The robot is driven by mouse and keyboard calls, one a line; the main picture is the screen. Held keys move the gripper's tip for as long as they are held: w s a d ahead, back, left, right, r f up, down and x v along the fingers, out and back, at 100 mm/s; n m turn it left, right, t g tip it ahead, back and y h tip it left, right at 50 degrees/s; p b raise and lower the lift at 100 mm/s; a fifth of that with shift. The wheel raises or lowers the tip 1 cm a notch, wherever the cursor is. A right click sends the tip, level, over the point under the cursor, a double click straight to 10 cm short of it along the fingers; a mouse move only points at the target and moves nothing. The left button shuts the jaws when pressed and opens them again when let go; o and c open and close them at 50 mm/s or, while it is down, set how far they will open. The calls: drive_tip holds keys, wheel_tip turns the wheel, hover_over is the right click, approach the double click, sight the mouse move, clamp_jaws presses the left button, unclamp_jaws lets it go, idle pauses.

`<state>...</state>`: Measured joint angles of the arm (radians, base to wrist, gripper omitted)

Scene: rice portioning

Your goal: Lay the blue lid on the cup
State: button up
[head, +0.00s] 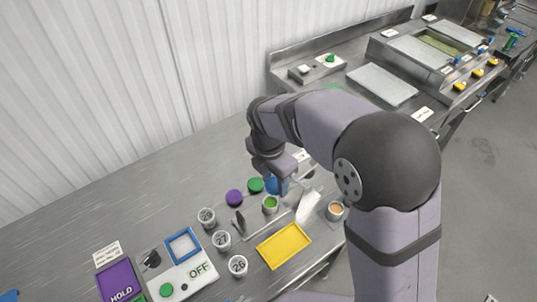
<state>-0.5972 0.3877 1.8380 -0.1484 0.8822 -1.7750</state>
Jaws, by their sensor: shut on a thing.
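My gripper (278,172) points down over the counter, in the middle of the head view, and is shut on the blue lid (276,186). The lid is partly hidden by the gripper. A small cup with green contents (270,204) stands upright just in front of the lid and has no lid on it. Whether the lid touches the counter or this cup is hard to tell. Another open cup with orange-brown contents (335,210) stands to the right, near the counter's edge.
A purple lid (234,197) and a green lid (255,185) lie to the left. Several numbered cups (221,240) stand front left. A yellow tray (284,246), a dark upright utensil (238,222) and a white scoop-like thing (308,204) are close by. A switch panel (180,270) lies further left.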

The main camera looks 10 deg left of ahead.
sight(269, 181)
drive_tip(key=f, duration=0.1)
drive_tip(key=s+f, duration=0.1)
drive_tip(key=d+f, duration=0.1)
drive_tip(key=shift+s+f, duration=0.15)
drive_tip(key=shift+s, duration=0.05)
drive_tip(key=shift+w+a+f+m, duration=0.3)
drive_tip(key=shift+w+a+f, duration=0.3)
drive_tip(key=shift+w+a, duration=0.25)
drive_tip(key=shift+w+a+m, duration=0.3)
drive_tip(key=shift+w+a, duration=0.1)
drive_tip(key=shift+w, duration=0.1)
drive_tip(key=shift+f, duration=0.2)
drive_tip(key=shift+f+b, duration=1.65)
drive_tip(key=shift+f, duration=0.35)
drive_tip(key=shift+p, duration=0.45)
drive_tip(key=shift+f, duration=0.65)
idle(0.7)
